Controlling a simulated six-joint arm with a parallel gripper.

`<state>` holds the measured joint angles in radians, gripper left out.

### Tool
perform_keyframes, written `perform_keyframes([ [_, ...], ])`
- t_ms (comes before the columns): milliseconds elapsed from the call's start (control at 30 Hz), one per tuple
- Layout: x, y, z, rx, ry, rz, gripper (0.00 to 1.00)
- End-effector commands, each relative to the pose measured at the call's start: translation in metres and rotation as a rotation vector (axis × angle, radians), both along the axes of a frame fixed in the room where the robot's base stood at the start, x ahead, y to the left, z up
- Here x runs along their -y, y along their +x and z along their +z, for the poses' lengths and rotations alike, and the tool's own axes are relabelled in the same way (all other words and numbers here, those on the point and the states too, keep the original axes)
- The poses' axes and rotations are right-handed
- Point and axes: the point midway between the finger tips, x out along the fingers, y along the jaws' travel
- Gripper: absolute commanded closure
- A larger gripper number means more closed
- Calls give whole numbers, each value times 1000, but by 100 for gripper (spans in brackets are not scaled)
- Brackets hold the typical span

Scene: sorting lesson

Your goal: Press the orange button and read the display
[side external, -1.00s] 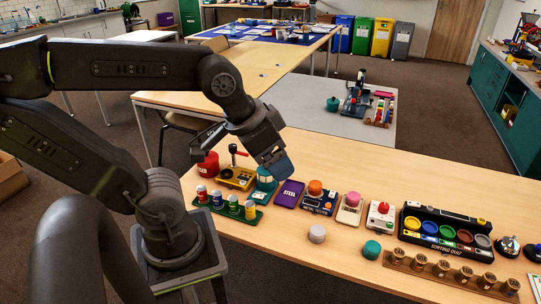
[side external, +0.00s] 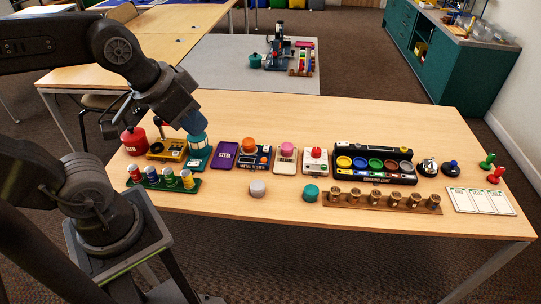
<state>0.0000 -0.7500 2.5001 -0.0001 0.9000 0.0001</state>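A rounded orange piece (side external: 248,145) sits on top of a dark blue box (side external: 254,160) lettered "METAL TESTER". I cannot tell whether this orange piece is the button. No readable display shows on the box at this size. My gripper (side external: 193,122) points down, left of the tester, over a teal lantern-like item (side external: 197,150). It is apart from the orange piece. Its blue end is seen from the side, so I cannot tell whether it is open or shut, and nothing held can be made out.
A purple "STEEL" card (side external: 225,155) lies between the lantern and the tester. A scale with a pink piece (side external: 287,149) and a red-button box (side external: 316,158) stand to the right. Grey (side external: 258,189) and teal (side external: 311,193) lumps lie in front. The table's front strip is clear.

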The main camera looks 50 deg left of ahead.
Motion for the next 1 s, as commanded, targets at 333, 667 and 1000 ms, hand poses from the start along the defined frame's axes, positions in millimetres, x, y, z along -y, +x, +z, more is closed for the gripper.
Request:
perform_keyframes([
  [333,0,0,0,0,0,0,100],
  [667,0,0,0,0,0,0,100],
  [1000,0,0,0,0,0,0,100],
])
